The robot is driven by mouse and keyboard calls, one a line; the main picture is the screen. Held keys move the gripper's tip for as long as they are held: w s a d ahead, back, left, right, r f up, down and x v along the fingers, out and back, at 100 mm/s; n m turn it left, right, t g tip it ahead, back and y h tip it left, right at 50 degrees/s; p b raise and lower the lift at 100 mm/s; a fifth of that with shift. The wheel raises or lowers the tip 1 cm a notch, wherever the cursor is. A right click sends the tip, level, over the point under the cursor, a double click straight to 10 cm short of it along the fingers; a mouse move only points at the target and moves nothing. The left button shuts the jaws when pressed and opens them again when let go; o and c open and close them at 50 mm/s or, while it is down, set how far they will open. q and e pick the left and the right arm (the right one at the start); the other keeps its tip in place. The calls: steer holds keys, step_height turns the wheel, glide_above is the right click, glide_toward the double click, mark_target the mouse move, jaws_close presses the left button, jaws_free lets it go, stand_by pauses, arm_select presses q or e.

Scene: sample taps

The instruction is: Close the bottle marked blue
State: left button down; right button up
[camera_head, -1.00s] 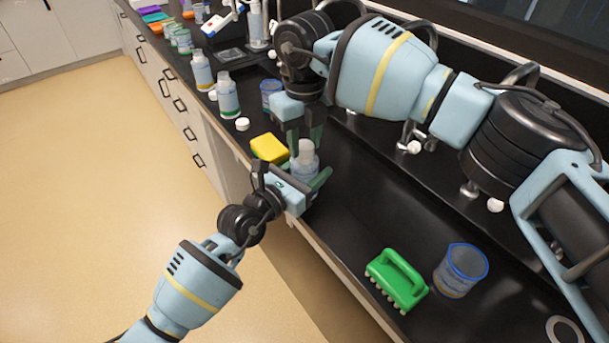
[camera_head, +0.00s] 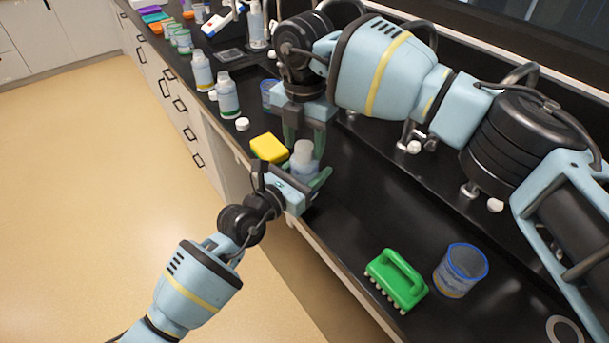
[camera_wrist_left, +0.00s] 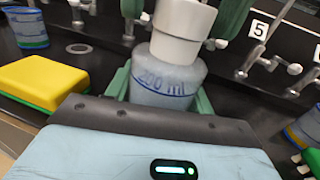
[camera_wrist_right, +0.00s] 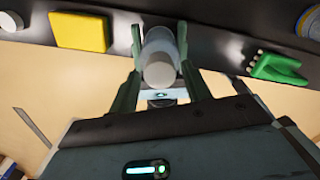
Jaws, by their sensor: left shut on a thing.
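A translucent bottle (camera_head: 304,172) with blue "200 ml" print stands upright near the front edge of the black counter. The print shows in the left wrist view (camera_wrist_left: 165,85). A white cap (camera_wrist_left: 183,25) sits at its top; whether it is fully seated I cannot tell. My left gripper (camera_head: 308,185) is shut around the bottle's body from the front. My right gripper (camera_head: 305,145) points down from above, its fingers on either side of the cap. In the right wrist view its fingers (camera_wrist_right: 160,55) look open, with small gaps beside the cap.
A yellow sponge (camera_head: 269,148) lies close left of the bottle. Other bottles (camera_head: 228,95) and a loose white cap (camera_head: 242,124) stand further left. A green brush (camera_head: 397,280) and a blue-rimmed beaker (camera_head: 460,270) are at right. Taps (camera_head: 414,146) line the back.

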steer(key=shift+o, duration=0.8)
step_height(320, 180, up, 12)
arm_select(q)
steer(key=shift+c, duration=2.4)
jaws_free()
